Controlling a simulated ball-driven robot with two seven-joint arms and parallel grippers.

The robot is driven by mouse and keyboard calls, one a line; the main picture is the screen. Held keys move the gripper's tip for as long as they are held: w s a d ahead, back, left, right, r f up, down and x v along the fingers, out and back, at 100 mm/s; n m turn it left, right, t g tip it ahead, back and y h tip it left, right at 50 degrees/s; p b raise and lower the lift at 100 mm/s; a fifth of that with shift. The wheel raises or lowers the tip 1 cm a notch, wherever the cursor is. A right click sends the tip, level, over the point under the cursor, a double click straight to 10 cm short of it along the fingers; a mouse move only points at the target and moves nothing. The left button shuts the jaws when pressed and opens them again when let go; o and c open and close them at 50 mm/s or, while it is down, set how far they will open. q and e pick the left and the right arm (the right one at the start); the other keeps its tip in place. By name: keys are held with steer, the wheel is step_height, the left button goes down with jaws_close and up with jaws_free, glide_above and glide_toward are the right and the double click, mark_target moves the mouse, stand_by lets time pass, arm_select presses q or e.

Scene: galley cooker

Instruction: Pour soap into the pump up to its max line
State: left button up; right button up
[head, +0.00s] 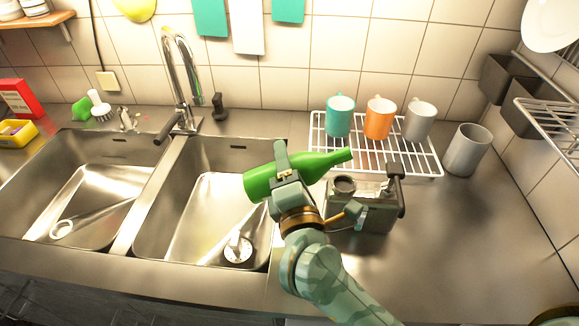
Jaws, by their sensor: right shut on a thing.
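A green bottle (262,182) lies nearly level in the air, its neck pointing right and slightly up. My right gripper (284,170) is shut around the bottle's body. The pump (374,215) is a grey box-shaped container on the counter, right of the sinks. It has a round opening (344,186) on top at the left and a dark pump head (395,170) at the right. The bottle's mouth shows just above this opening in the picture; the height gap is unclear. No soap stream is visible. I cannot make out the max line or the soap level. My left gripper is not in view.
A wire rack (425,160) with a teal mug (340,117), an orange mug (379,118) and a grey mug (419,120) stands behind the pump. A grey cup (467,150) stands at its right. Two sinks with a faucet (182,85) lie left. The right counter is clear.

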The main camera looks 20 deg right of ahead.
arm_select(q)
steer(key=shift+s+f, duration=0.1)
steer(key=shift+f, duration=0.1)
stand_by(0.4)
arm_select(e)
steer(key=shift+a+r+m+b, duration=0.1)
steer(key=shift+a+m+b, duration=0.05)
steer(key=shift+m+b, duration=0.75)
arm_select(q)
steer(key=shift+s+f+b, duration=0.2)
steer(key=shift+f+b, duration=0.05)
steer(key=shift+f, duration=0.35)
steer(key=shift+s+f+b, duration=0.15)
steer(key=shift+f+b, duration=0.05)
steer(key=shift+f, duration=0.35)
arm_select(e)
steer(key=shift+a+r+m, duration=0.1)
steer(key=shift+r+m, duration=0.15)
steer(key=shift+m, duration=0.25)
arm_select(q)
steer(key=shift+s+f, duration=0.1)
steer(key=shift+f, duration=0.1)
